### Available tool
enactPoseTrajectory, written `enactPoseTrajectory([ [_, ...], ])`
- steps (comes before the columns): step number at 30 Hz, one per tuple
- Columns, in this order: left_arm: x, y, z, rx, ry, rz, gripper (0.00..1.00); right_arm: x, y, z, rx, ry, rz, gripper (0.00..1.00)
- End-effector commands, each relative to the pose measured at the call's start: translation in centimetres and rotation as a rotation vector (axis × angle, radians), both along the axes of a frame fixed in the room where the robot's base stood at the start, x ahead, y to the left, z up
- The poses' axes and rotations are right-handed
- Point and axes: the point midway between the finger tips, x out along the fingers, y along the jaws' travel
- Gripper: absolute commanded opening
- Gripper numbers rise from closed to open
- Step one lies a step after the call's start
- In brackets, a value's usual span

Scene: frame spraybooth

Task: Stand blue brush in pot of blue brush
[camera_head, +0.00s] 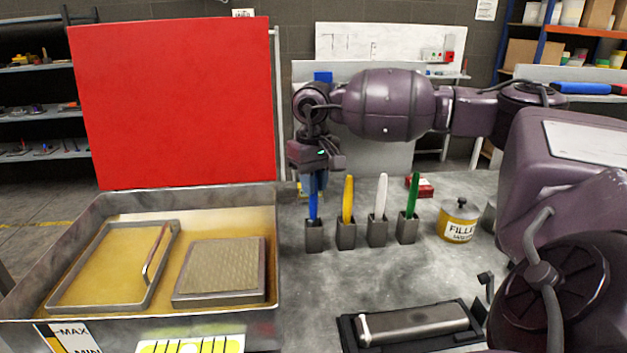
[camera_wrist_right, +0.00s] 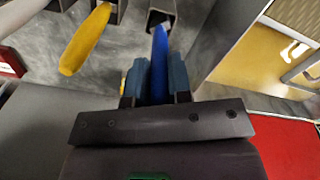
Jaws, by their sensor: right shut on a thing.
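The blue brush (camera_head: 313,206) is upright above the leftmost grey pot (camera_head: 314,238) in the row. My right gripper (camera_head: 314,180) is shut on the brush's upper part. In the right wrist view the blue brush (camera_wrist_right: 160,62) sits between the two fingers (camera_wrist_right: 158,80), and its narrow far end is at the mouth of the pot (camera_wrist_right: 161,8). In the head view its lower end meets the pot's rim; how deep it reaches inside is hidden. My left gripper is not in view.
Pots with a yellow brush (camera_head: 348,198), a white brush (camera_head: 381,194) and a green brush (camera_head: 412,194) stand close on the right. A filler tin (camera_head: 459,222) is farther right. A metal tray (camera_head: 262,200) is at left, a red panel (camera_head: 175,100) behind it.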

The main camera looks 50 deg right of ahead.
Motion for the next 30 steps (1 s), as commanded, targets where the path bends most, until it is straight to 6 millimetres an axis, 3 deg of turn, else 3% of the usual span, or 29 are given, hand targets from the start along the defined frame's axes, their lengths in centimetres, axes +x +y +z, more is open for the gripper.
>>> enactPoseTrajectory([
  [21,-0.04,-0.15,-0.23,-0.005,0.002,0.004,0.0,-0.02,-0.02,-0.73,0.0,0.0,0.0,0.0],
  [22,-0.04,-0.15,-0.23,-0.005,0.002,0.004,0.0,-0.02,-0.02,-0.73,0.0,0.0,0.0,0.22],
  [27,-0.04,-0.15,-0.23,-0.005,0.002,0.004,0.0,-0.01,-0.01,-0.73,0.0,0.0,0.0,0.48],
  [30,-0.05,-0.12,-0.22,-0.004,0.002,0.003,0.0,-0.01,-0.01,-0.73,0.0,0.0,0.0,0.49],
])
